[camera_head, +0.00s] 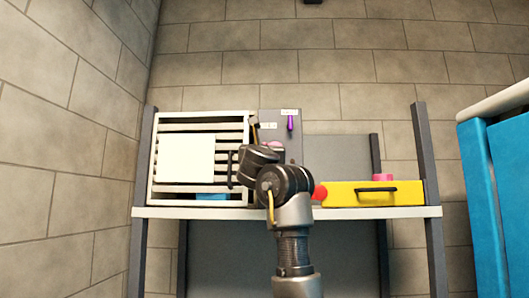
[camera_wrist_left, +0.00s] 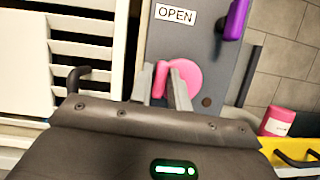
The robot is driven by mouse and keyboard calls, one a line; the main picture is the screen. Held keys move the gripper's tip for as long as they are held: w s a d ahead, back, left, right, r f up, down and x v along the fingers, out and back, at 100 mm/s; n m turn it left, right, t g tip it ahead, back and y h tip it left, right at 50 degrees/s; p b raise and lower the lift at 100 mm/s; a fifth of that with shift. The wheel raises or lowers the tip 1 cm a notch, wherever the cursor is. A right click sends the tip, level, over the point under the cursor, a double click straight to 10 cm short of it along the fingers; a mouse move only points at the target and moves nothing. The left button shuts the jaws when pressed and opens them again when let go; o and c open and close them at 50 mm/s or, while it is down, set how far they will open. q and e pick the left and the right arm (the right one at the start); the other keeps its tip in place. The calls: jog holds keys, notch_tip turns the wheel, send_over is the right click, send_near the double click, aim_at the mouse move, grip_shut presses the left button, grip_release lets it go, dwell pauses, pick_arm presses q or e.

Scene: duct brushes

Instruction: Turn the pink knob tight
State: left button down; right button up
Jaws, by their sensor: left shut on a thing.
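The pink knob (camera_wrist_left: 188,75) is a round disc with a raised grip bar, mounted on a grey upright panel (camera_wrist_left: 207,55). My left gripper (camera_wrist_left: 167,84) is shut on the knob's bar, with a finger on each side of it. In the head view a bit of the pink knob (camera_head: 277,145) shows above my dark wrist, which hides the rest and the fingertips. My right gripper is not in view.
A purple handle (camera_wrist_left: 236,18) and an "OPEN" label (camera_wrist_left: 175,14) are above the knob. A slatted cream cabinet (camera_head: 165,190) stands left. A yellow drawer box (camera_head: 345,195) with a pink cylinder (camera_head: 380,177) on it stands right, on a white shelf (camera_head: 400,212).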

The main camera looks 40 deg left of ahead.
pick_arm(q)
jog(key=m+g+h+b, duration=0.1)
jog(key=m+g, duration=0.1)
jog(key=m, duration=0.9)
jog(key=m+g+h+b, duration=0.1)
jog(key=m+g+h, duration=0.1)
jog(key=m, duration=1)
jog(key=m+g+h+b, duration=0.1)
jog(key=m+g+h, duration=0.1)
jog(key=m, duration=0.9)
jog(key=shift+m+g, duration=0.4)
jog(key=shift+g, duration=0.3)
jog(key=shift+r, duration=0.1)
dwell(1.0)
jog(key=c, duration=1.5)
grip_release()
jog(key=shift+o, duration=0.2)
